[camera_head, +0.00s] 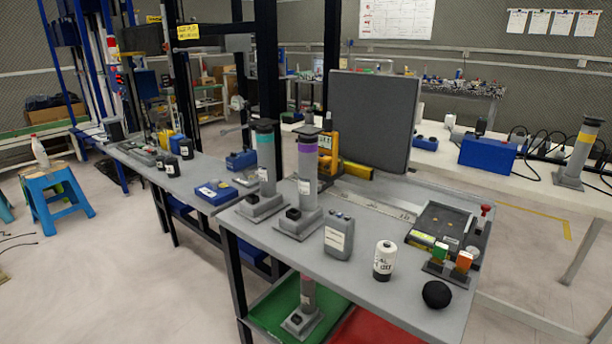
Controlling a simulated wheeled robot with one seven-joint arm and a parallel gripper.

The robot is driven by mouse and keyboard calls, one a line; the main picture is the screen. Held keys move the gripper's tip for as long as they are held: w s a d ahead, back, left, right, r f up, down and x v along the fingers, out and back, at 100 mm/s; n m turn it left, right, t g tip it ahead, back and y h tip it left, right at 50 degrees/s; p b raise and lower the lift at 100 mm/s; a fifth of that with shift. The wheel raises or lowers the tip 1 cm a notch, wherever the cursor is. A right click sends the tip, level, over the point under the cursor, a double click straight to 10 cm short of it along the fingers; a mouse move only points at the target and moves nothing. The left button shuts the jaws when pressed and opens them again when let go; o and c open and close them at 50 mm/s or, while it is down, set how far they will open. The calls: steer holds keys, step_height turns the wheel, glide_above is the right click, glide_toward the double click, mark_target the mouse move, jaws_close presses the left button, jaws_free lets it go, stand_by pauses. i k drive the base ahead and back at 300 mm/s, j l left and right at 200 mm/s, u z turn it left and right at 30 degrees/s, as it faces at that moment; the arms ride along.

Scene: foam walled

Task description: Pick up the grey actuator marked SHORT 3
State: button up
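Several grey upright cylinders on square bases could be actuators, but I cannot read SHORT 3 on any of them. A teal-banded grey cylinder (266,172) and a purple-banded one (307,172) stand side by side on the near grey table (300,262). A shorter one with a reddish band (308,294) stands on the shelf below, partly hidden by the table edge. A yellow-banded one (579,156) stands on the far right bench. My gripper is not in view.
A grey labelled canister (338,238), a white bottle (384,260), a black ball (436,294) and a black tray (450,232) occupy the near table. A dark upright panel (372,115) stands behind. Black posts (268,60) rise at the back.

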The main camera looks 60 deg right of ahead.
mark_target(300, 223)
steer(key=l+z, duration=0.15)
steer(key=z, duration=0.55)
